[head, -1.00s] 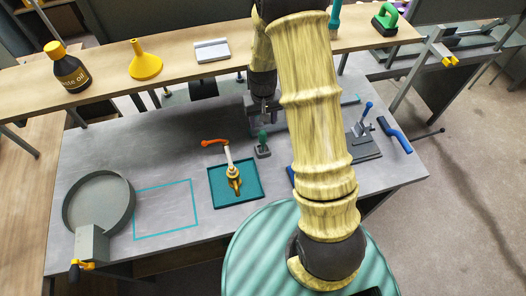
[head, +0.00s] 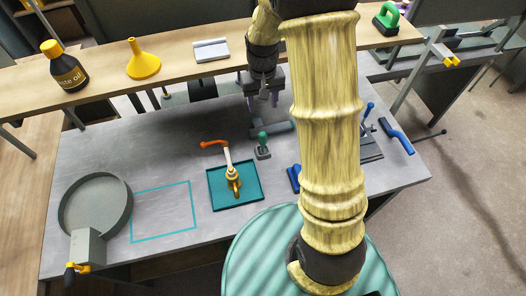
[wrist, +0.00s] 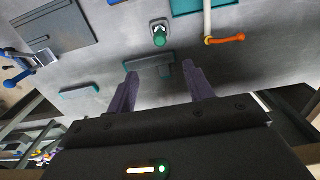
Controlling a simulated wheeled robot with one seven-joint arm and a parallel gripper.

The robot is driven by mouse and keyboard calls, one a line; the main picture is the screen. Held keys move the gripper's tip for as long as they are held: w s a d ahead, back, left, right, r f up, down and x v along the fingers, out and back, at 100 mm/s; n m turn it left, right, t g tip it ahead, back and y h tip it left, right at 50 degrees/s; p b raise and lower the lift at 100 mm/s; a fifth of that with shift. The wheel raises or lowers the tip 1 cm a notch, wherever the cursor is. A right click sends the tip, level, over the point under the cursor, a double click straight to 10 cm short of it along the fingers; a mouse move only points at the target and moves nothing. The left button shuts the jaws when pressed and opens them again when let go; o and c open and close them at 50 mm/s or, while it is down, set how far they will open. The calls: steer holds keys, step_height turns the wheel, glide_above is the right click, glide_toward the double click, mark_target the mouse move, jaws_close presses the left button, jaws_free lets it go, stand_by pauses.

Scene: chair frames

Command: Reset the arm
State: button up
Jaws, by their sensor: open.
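My gripper (head: 264,92) hangs over the far edge of the grey workbench (head: 110,150), just in front of the wooden shelf. In the wrist view its two dark purple fingers (wrist: 159,80) are spread apart, with nothing held between them. A grey bar-shaped block (wrist: 150,62) lies on the bench and shows beyond the fingertips, apart from them. A green-knobbed stand (wrist: 159,36) lies farther on; it also shows in the head view (head: 263,150). My arm hides part of the bench on the right.
A round grey pan (head: 65,215) is at the left. The shelf (head: 110,75) carries a dark bottle (head: 66,72), a yellow funnel (head: 143,64) and a grey block (head: 210,50). A blue-handled brush (head: 397,138) lies at the right.

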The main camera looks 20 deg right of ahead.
stand_by(0.4)
steer(key=s+r+t, duration=0.1)
steer(key=s+r, duration=0.1)
steer(key=s, duration=0.5)
steer(key=s+r+t, duration=0.1)
steer(key=s+r, duration=0.1)
steer(key=s, duration=0.6)
steer(key=shift+s+r+t, duration=0.15)
steer(key=shift+r+t, duration=0.1)
steer(key=shift+t, duration=0.05)
